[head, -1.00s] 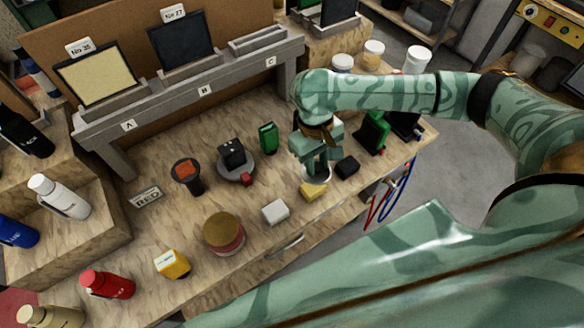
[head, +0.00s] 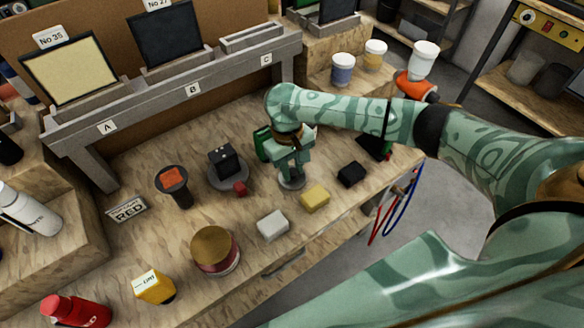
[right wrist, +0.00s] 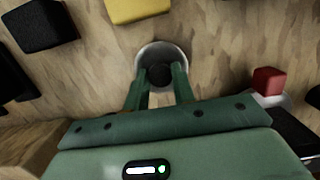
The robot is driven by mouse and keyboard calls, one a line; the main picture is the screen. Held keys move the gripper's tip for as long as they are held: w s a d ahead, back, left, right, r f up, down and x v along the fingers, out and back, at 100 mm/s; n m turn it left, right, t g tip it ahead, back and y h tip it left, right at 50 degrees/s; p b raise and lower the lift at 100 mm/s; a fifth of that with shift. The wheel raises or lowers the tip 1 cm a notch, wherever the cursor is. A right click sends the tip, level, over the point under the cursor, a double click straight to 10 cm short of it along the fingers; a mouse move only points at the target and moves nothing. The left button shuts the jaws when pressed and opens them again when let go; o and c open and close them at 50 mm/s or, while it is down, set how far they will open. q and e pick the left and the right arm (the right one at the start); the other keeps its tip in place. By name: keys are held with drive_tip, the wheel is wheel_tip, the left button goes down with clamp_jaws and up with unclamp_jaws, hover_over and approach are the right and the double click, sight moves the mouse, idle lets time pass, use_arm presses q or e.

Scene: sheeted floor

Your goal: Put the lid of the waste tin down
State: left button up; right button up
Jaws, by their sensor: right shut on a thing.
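A small round pale grey lid (head: 292,183) with a dark centre is under my right gripper, low over the wooden bench (head: 330,235). In the right wrist view the lid (right wrist: 143,62) lies between and beyond the fingertips. My right gripper (head: 291,166) is shut on its dark middle part, and the fingers (right wrist: 160,78) flank it. I cannot tell whether the lid touches the bench. A round tin (head: 216,262) with a brown-gold top and pinkish side stands at the front; I cannot tell whether it is the waste tin. My left gripper is out of view.
A yellow block (head: 315,198), white block (head: 272,226) and black block (head: 351,174) lie close in front and right. A green box (head: 262,143) is partly hidden behind my gripper. A black device on a round base (head: 228,178) and a small red cube (head: 240,188) are left.

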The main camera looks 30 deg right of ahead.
drive_tip(key=o, duration=1)
drive_tip(key=shift+f, duration=0.1)
drive_tip(key=shift+c, duration=0.2)
drive_tip(key=shift+r, duration=0.3)
wheel_tip(320, 180, up, 12)
drive_tip(key=w+p, duration=0.1)
drive_tip(key=p, duration=0.4)
drive_tip(key=shift+w+a+f, duration=0.15)
drive_tip(key=shift+w+f, duration=0.05)
drive_tip(key=shift+w, duration=0.15)
